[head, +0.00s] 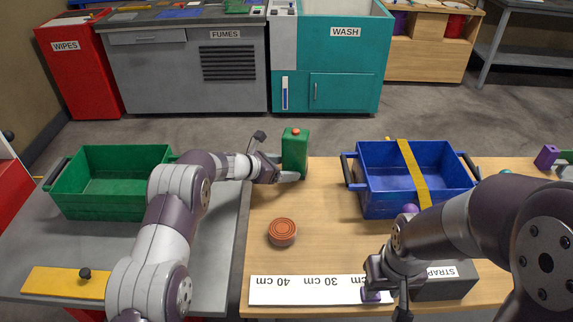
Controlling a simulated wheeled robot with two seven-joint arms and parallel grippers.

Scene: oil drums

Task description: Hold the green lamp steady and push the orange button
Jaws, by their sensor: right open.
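The green lamp (296,157) is an upright green box with an orange button (295,131) on its top, near the far edge of the wooden table. My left gripper (288,172) reaches it from the left and is shut on its lower part. One finger shows in front of the lamp; the other is mostly hidden. The button is uncovered. My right gripper (387,304) is open and empty, low over the right end of the white ruler at the table's front, far from the lamp.
A blue crate (385,203) with a yellow strap is at right, a green crate (85,207) at left. A dark STRAPS box (445,287) lies beside my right gripper.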

